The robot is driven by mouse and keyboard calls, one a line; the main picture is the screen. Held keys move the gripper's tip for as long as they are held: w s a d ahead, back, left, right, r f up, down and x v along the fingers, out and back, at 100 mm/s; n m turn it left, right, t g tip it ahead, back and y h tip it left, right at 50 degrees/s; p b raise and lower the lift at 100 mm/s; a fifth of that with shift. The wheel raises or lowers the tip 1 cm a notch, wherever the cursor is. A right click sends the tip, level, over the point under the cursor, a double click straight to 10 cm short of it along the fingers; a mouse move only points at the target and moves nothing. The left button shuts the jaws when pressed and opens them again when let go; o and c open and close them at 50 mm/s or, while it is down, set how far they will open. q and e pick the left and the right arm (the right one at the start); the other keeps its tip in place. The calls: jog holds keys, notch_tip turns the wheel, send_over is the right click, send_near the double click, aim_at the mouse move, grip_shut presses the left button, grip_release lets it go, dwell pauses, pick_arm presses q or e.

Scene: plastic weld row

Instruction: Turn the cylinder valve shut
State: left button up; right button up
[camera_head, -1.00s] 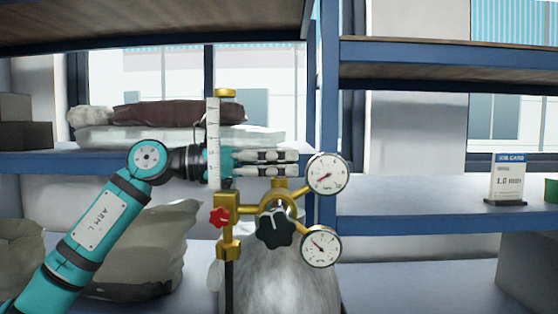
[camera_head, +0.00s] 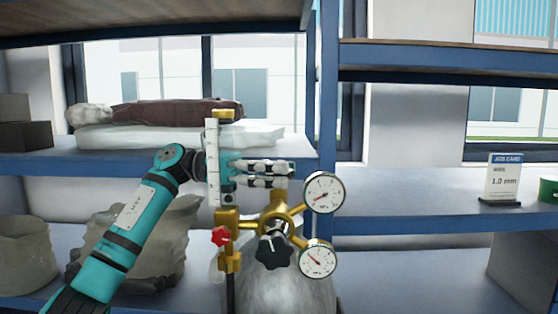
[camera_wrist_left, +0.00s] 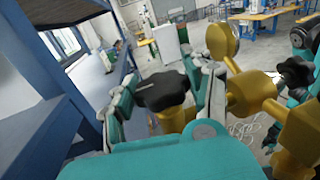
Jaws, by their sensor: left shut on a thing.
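The gas cylinder (camera_head: 290,285) stands upright at the centre, with brass regulator fittings (camera_head: 275,216) on top. My left gripper (camera_head: 283,175) reaches in from the left, just above the brass fittings. In the left wrist view its fingers are on either side of a black lobed valve knob (camera_wrist_left: 163,92) on a brass stem (camera_wrist_left: 177,117), and it is shut on that knob. In the head view the fingers hide the knob.
A white flow tube (camera_head: 212,170) with a brass cap stands close to my left wrist, with a red knob (camera_head: 221,237) below it. Blue shelves (camera_head: 440,222) lie behind. A job card (camera_head: 503,178) stands on the right shelf. Sacks (camera_head: 150,245) lie at left.

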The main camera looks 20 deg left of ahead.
pick_arm(q)
jog(key=o, duration=1.2)
jog(key=shift+a, duration=0.1)
jog(key=a, duration=1.2)
jog(key=shift+s, duration=0.4)
